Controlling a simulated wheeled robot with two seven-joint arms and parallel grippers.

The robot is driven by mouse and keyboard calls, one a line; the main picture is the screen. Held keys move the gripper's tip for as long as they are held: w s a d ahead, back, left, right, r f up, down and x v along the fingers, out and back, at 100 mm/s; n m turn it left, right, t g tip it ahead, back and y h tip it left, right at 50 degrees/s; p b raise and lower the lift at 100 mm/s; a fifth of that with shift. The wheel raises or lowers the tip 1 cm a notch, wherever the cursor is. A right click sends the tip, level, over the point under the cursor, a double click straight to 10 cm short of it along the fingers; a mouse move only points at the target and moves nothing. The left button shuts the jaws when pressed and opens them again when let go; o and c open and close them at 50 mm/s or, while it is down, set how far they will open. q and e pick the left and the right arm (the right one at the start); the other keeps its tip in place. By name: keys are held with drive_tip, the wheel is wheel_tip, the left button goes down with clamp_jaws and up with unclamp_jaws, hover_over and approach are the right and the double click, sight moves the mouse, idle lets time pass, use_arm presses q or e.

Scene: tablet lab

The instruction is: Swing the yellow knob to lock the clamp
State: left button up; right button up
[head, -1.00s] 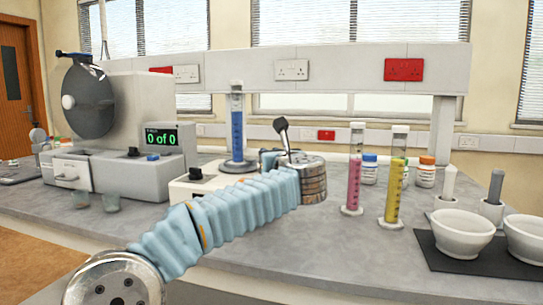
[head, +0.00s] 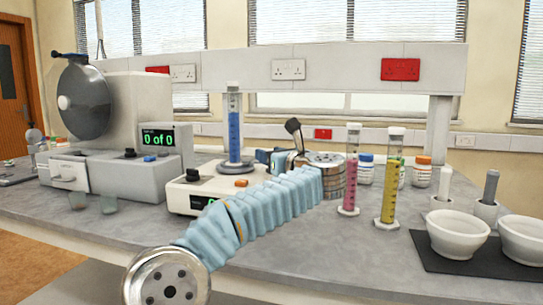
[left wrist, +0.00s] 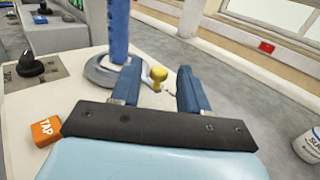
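The yellow knob (left wrist: 158,74) shows in the left wrist view beside the round grey base (left wrist: 105,72) of a blue-filled cylinder (left wrist: 118,30). My left gripper (left wrist: 160,80) is open, its two blue fingers on either side of the knob in that picture. I cannot tell whether either finger touches it. In the head view my left gripper (head: 268,157) is by the cylinder's base (head: 236,165), at the right of the white instrument (head: 190,200). The knob is hidden in the head view. My right gripper is not in view.
An orange TAP button (left wrist: 47,130) and a black dial (left wrist: 30,66) sit on the instrument. Pink (head: 350,172) and yellow (head: 391,180) cylinders stand just right of my arm. White mortars (head: 458,236) are on a black mat at the right. A tablet machine (head: 140,175) stands at left.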

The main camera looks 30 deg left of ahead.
use_arm(q)
drive_tip(key=b+v, duration=0.3)
drive_tip(key=v, duration=1.1)
drive_tip(key=shift+f, duration=0.1)
